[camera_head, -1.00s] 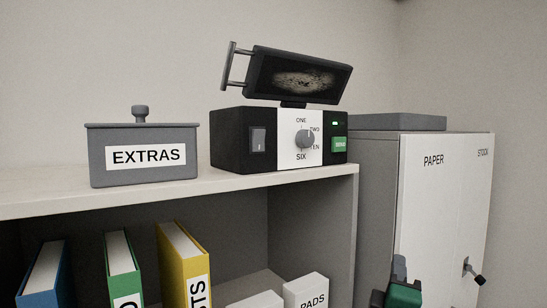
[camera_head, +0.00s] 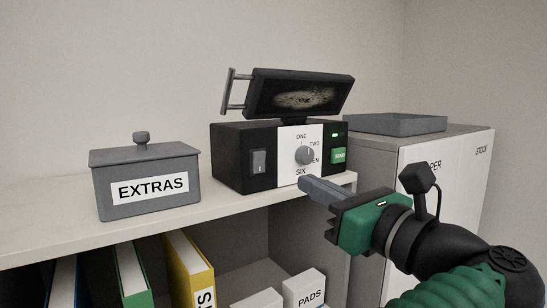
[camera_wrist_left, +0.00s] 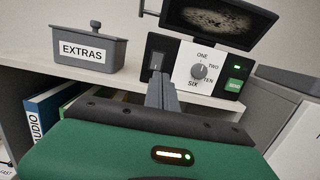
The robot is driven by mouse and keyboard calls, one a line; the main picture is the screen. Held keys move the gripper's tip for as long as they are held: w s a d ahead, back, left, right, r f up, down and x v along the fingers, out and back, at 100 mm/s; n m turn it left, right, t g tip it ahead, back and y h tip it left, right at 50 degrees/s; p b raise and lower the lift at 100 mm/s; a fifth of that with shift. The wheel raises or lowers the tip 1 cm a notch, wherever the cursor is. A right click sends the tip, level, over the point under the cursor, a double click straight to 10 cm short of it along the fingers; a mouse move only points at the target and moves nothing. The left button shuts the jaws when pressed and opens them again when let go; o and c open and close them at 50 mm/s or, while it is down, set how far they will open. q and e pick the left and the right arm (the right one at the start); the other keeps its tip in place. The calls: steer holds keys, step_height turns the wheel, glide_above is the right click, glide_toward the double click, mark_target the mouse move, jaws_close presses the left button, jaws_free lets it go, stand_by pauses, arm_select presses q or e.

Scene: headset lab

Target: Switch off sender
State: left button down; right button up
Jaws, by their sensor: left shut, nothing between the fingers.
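The sender (camera_head: 240,190) is a black box on the shelf top. Its front has a grey rocker switch (camera_head: 259,162) at left, a dial (camera_head: 305,155) on a white panel, a lit green lamp (camera_head: 335,135) and a green SEND button (camera_head: 339,156). My left gripper (camera_head: 304,181) is shut and empty, its fingertips just in front of the panel's lower edge. In the left wrist view the fingertips (camera_wrist_left: 158,78) overlap the bottom of the rocker switch (camera_wrist_left: 157,60); I cannot tell whether they touch the sender. My right gripper is in neither view.
A tilted dark screen (camera_head: 300,95) with a side handle sits on top of the sender. A grey lidded EXTRAS box (camera_head: 150,188) stands to its left. Binders and boxes fill the shelf below. A cabinet (camera_head: 470,175) with a grey tray stands to the right.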

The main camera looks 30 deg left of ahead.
mark_target(262, 157)
arm_select(q)
steer(key=p+x, duration=0.2)
steer(key=x, duration=0.1)
steer(key=p+x, duration=0.2)
steer(key=x, duration=0.2)
steer(key=p+x, duration=0.2)
steer(key=x, duration=0.1)
steer(key=shift+a+r, duration=0.35)
steer(key=shift+a, duration=0.05)
steer(key=shift+w+a+f, duration=0.15)
steer(key=shift+a, duration=0.3)
steer(key=shift+d, duration=0.1)
